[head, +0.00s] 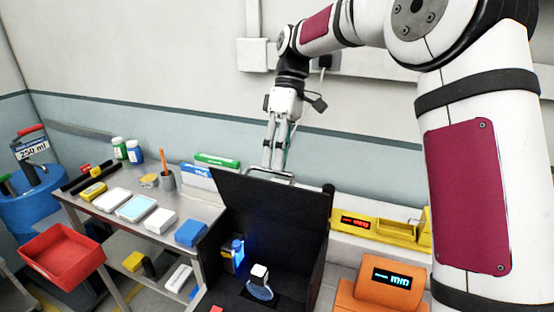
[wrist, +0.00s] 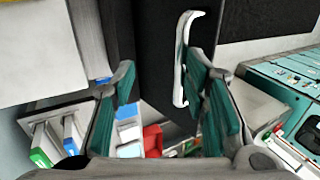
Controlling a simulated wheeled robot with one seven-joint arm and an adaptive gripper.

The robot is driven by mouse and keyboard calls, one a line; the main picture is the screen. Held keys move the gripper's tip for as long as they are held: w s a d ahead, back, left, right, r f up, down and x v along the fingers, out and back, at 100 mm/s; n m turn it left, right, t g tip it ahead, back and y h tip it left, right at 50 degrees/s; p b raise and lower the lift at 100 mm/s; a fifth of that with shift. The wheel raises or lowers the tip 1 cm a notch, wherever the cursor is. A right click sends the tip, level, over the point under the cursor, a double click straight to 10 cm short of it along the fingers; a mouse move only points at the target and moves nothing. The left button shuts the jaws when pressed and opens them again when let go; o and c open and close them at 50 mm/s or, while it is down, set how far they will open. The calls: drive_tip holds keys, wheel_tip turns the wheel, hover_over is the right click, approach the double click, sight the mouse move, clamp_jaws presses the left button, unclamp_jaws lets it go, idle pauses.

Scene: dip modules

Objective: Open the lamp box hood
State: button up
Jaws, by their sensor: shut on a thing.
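The lamp box (head: 318,272) is a black box in the lower middle of the head view. Its black hood (head: 275,215) stands raised at the back, and the inside shows. A metal handle (head: 284,177) runs along the hood's top edge. My gripper (head: 272,166) reaches down from above and is shut on this handle. In the wrist view the pale handle (wrist: 181,65) lies between the teal-padded fingers of my gripper (wrist: 160,95), against the right finger. The exact contact is hard to see.
Inside the box are a blue-lit lamp (head: 238,250) and a small round flask with a white cap (head: 260,283). A bench (head: 68,196) with bottles and small boxes stands left. A yellow holder (head: 385,227) and an orange display unit (head: 385,285) stand right.

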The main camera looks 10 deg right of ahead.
drive_tip(key=v, duration=0.6)
drive_tip(key=shift+r, duration=0.35)
drive_tip(key=s+d+r+m+t+h, duration=0.1)
drive_tip(key=s+r+m+t, duration=0.15)
drive_tip(key=s, duration=0.45)
drive_tip(key=s+r+m+t+h, duration=0.1)
drive_tip(key=s+m+t, duration=0.25)
drive_tip(key=s, duration=0.45)
drive_tip(key=s+d+f+m+t, duration=0.2)
drive_tip(key=s+f, duration=0.1)
drive_tip(key=s, duration=0.3)
drive_tip(key=s+d+f+m+t, duration=0.2)
drive_tip(key=s+f+m, duration=0.1)
drive_tip(key=s, duration=0.4)
drive_tip(key=shift+d+f+h, duration=0.4)
drive_tip(key=shift+f, duration=0.2)
